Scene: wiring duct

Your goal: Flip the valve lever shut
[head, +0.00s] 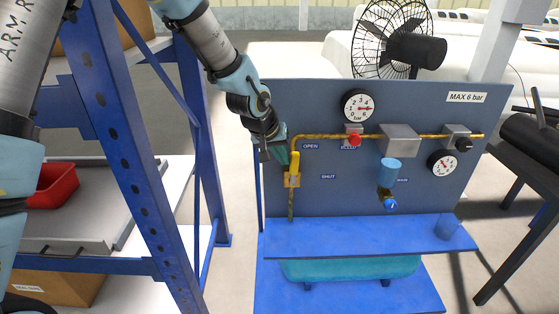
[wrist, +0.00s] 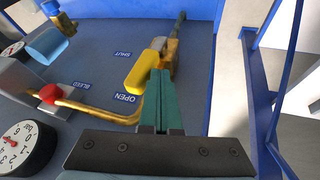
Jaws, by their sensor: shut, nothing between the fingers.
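The yellow valve lever (head: 295,162) points up along the pipe from the brass valve (head: 291,181), on the left part of the blue-grey panel. The OPEN label (head: 311,146) is beside its upper end, and the SHUT label (head: 328,177) is lower and to the right. My gripper (head: 284,163) is shut and empty, just left of the lever. In the wrist view the closed teal fingers (wrist: 161,76) lie right beside the yellow lever (wrist: 141,72) and partly cover the valve (wrist: 160,48). I cannot tell whether they touch the lever.
A brass pipe (head: 375,136) runs along the panel, with a red bleed knob (head: 355,140), gauge (head: 358,106) and blue filter bowl (head: 391,171) to the right. A blue shelf (head: 350,238) juts out below. A blue rack upright (head: 135,150) stands left.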

